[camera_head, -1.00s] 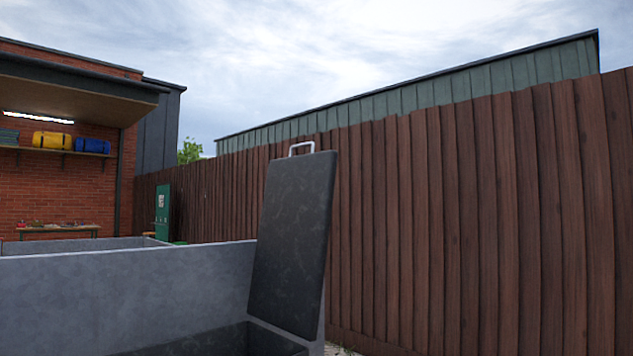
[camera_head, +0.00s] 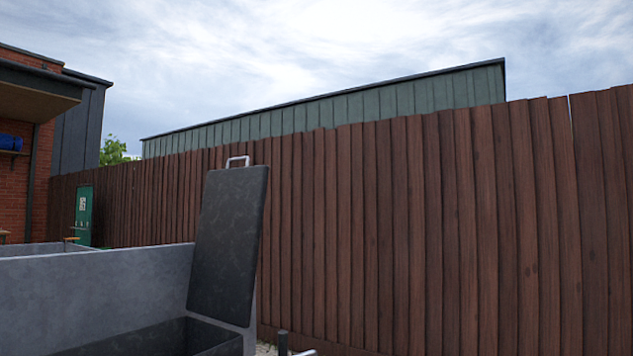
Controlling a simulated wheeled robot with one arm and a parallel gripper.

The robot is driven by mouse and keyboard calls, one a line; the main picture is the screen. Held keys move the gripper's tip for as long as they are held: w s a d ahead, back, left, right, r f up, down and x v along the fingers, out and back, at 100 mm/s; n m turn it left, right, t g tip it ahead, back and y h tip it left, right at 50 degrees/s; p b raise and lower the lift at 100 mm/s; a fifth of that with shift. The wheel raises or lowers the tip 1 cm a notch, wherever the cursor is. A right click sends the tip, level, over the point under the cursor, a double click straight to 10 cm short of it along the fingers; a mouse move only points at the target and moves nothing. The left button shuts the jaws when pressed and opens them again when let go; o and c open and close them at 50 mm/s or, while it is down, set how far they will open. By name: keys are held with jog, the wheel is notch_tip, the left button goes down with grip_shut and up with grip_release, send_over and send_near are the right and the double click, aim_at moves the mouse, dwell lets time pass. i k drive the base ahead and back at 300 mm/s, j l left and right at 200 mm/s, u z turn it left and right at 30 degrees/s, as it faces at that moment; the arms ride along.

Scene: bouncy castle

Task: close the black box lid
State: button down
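The black box (camera_head: 215,341) is at the bottom left, and only its upper part shows. Its dark lid (camera_head: 228,245) stands up, open and leaning slightly. A pale metal handle (camera_head: 237,161) is on the lid's top edge. The lower part of the box is cut off by the frame edge. My gripper is not seen in this view.
A grey wall (camera_head: 90,295) runs behind the box on the left. A tall brown wooden fence (camera_head: 400,230) fills the back and right. A short dark post-like thing (camera_head: 283,343) and a pale piece (camera_head: 308,352) show at the bottom edge, right of the box.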

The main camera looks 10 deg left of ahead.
aim_at(224, 265)
jog(key=i+l+z, duration=0.1)
jog(key=z, duration=0.3)
jog(key=i+l+z, duration=0.15)
jog(key=z, duration=0.25)
jog(key=i+l+z, duration=0.15)
jog(key=z, duration=0.25)
jog(key=i+l+z, duration=0.1)
jog(key=z, duration=0.3)
jog(key=i+u, duration=0.2)
jog(key=i, duration=0.2)
jog(key=i+l+u, duration=0.2)
jog(key=i, duration=0.25)
jog(key=i+u, duration=0.25)
jog(key=i, duration=0.15)
jog(key=i+l+u, duration=0.2)
jog(key=i+j+u, duration=0.25)
jog(key=i+u, duration=0.2)
jog(key=i+j+u, duration=0.1)
jog(key=i+u, duration=0.35)
jog(key=i+l+u, duration=0.1)
jog(key=i+u, duration=0.35)
jog(key=i+l+u, duration=0.45)
jog(key=i, duration=0.15)
jog(key=j, duration=0.1)
